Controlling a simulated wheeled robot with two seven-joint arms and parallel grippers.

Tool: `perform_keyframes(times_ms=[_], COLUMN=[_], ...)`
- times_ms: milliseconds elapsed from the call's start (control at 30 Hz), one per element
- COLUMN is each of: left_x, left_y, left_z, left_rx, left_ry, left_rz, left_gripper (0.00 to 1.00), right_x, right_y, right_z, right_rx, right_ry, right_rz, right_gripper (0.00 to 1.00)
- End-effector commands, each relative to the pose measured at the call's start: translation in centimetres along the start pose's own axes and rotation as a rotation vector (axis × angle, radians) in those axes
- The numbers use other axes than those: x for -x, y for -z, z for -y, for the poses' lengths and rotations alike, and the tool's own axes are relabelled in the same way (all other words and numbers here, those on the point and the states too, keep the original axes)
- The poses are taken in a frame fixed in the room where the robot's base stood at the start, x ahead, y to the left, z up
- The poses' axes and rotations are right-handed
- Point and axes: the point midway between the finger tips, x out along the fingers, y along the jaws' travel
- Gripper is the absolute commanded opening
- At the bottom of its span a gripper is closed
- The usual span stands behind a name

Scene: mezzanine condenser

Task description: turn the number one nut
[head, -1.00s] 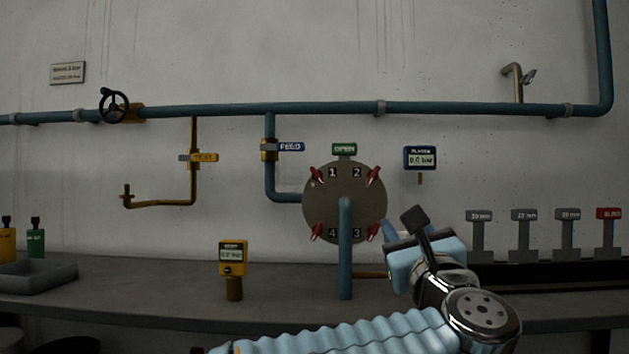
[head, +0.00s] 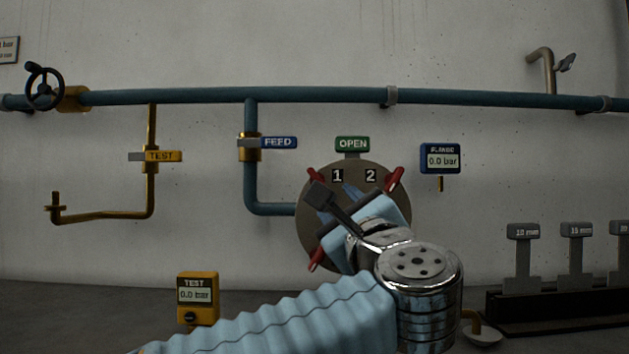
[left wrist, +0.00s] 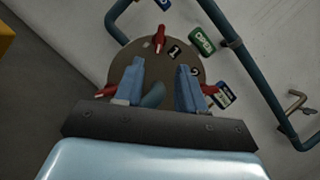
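The round grey-brown flange (head: 309,228) carries red nuts beside painted numbers. The number one nut (head: 314,178) is red and sits at the flange's upper left, beside the "1". The left wrist view shows it (left wrist: 160,37) at the top of the flange, beyond the fingertips. My left gripper (head: 343,196) is in front of the flange, below the numbers 1 and 2, and covers its middle and lower right. In the left wrist view its two blue fingers (left wrist: 160,70) stand apart with no nut between them. My right gripper is not in view.
A green OPEN tag (head: 352,144) is above the flange, and a gauge (head: 440,159) reading 0.0 bar is to its right. A blue feed pipe (head: 251,190) enters from the left. A yellow TEST gauge (head: 198,295) and labelled grey holders (head: 523,262) stand lower down.

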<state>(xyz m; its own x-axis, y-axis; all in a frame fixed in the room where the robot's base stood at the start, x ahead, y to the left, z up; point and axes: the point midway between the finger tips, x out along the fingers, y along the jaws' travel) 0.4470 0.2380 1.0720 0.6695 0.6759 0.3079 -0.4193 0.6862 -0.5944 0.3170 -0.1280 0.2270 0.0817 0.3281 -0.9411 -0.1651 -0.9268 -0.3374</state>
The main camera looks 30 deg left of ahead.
Motion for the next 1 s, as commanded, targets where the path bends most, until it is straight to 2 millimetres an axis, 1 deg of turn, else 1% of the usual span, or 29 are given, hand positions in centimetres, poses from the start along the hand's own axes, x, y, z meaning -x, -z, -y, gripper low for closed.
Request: perform_keyframes(times_ms=[33,300,400,500,600,700,967,1000], left_x=[-1.0,-7.3,-9.3,-10.9,-11.9,-12.4,-12.5,-12.5], left_y=[-0.2,-0.3,-0.3,-0.2,-0.1,-0.1,0.0,0.0], left_z=[0.1,0.1,0.1,0.1,0.0,0.0,0.0,-0.1], left_rx=[-0.001,-0.003,-0.002,-0.002,-0.001,-0.001,-0.001,-0.001], left_ry=[-0.004,-0.004,-0.004,-0.002,-0.001,-0.001,0.000,0.000], left_rz=[0.002,0.002,0.002,0.001,0.001,0.001,0.000,0.001], left_gripper=[0.39,0.39,0.39,0.39,0.39,0.39,0.39,0.36], right_x=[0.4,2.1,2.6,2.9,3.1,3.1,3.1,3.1], right_y=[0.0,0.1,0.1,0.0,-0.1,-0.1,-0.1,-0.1], right_z=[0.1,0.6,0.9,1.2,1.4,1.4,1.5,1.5], right_rx=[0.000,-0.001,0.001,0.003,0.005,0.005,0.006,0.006], right_ry=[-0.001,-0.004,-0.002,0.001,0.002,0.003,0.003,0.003], right_rz=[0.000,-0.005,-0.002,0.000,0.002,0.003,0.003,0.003], right_gripper=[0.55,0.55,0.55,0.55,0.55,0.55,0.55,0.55])
